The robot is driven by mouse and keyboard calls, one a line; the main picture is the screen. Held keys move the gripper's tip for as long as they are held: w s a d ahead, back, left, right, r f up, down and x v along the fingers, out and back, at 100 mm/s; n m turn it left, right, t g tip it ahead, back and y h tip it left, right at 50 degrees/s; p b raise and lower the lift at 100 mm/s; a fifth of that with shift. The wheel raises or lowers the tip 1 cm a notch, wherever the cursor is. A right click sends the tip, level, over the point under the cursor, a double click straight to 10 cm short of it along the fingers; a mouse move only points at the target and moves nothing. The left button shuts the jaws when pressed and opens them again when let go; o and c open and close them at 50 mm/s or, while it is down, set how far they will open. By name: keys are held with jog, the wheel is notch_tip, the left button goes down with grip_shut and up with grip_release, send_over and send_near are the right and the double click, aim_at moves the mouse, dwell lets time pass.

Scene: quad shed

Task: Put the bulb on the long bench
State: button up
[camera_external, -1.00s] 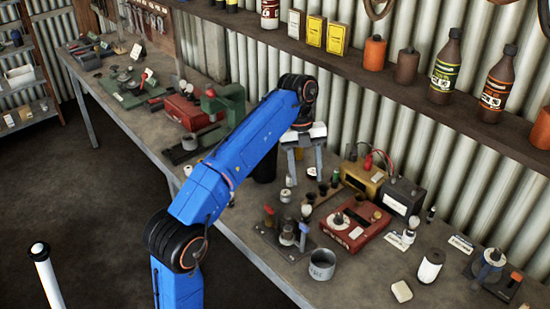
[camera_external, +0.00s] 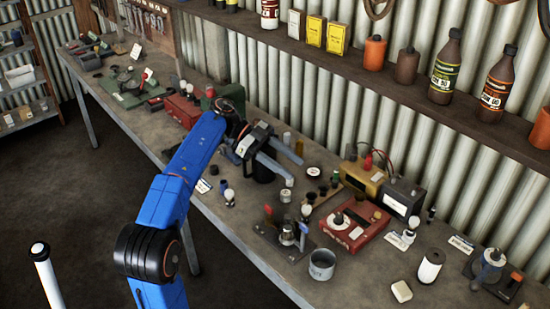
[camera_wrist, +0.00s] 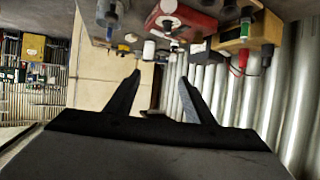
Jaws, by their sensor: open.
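The long bench (camera_external: 232,225) runs along the corrugated wall. Several small pieces with white, bulb-like round tops stand on it: one (camera_external: 229,195) near the front edge, one (camera_external: 306,210) left of the red box, and one (camera_external: 408,236) to its right. I cannot tell which is the task's bulb. My gripper (camera_external: 293,170) is open above the bench, left of the red box, pointing right. In the wrist view its two fingers (camera_wrist: 160,80) are apart, with nothing visibly held between them.
A red box (camera_external: 356,228), a yellow unit (camera_external: 363,178) and a dark unit (camera_external: 402,199) stand to the right. A grey cup (camera_external: 321,264) is near the front edge. A shelf (camera_external: 400,90) with bottles hangs above. Bare benchtop shows around the cup.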

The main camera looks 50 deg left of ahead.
notch_tip(320, 180, down, 13)
jog(key=shift+a+f, duration=0.1)
jog(key=shift+f, duration=0.05)
send_over(298, 219)
jog(key=shift+w+f+n, duration=0.1)
jog(key=shift+f+n, duration=0.2)
jog(key=shift+f, duration=0.6)
jog(key=c, duration=1.1)
